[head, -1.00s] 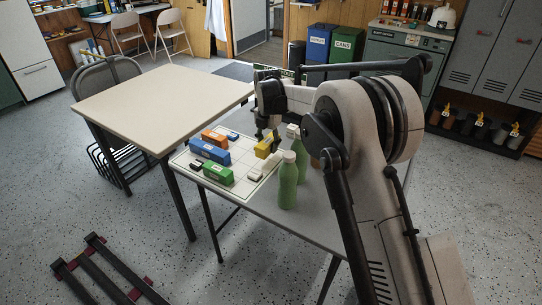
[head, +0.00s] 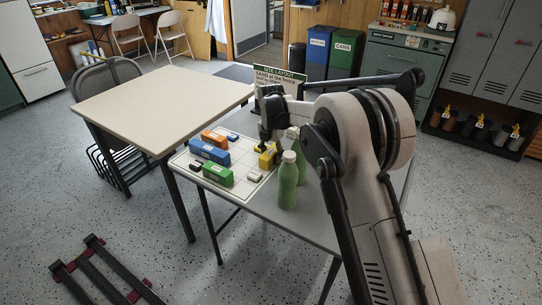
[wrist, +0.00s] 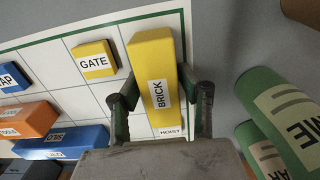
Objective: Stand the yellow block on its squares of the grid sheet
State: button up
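The yellow block (wrist: 155,75), labelled BRICK, is between the two fingers of my gripper (wrist: 160,95) in the wrist view. The fingers press against its long sides. It also shows in the head view (head: 267,161), under my gripper (head: 268,141), near the right edge of the grid sheet (head: 185,157). Whether its underside touches the sheet is not clear. A small yellow GATE piece (wrist: 95,60) is just left of the block. A small label (wrist: 170,132) shows below the block. My gripper's palm hides the squares there.
Blue (head: 209,151), orange (head: 214,138) and green (head: 218,173) blocks lie on the sheet's left part. Green bottles (head: 288,182) stand close to the right of the sheet. A sign (head: 283,78) stands behind my gripper. The cream table (head: 160,100) at left is bare.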

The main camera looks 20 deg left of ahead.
aim_at(271, 151)
jog(key=shift+o, duration=1.2)
notch_tip(271, 151, up, 12)
jog(key=p, duration=0.1)
jog(key=shift+r+p, duration=0.2)
jog(key=shift+p, duration=0.1)
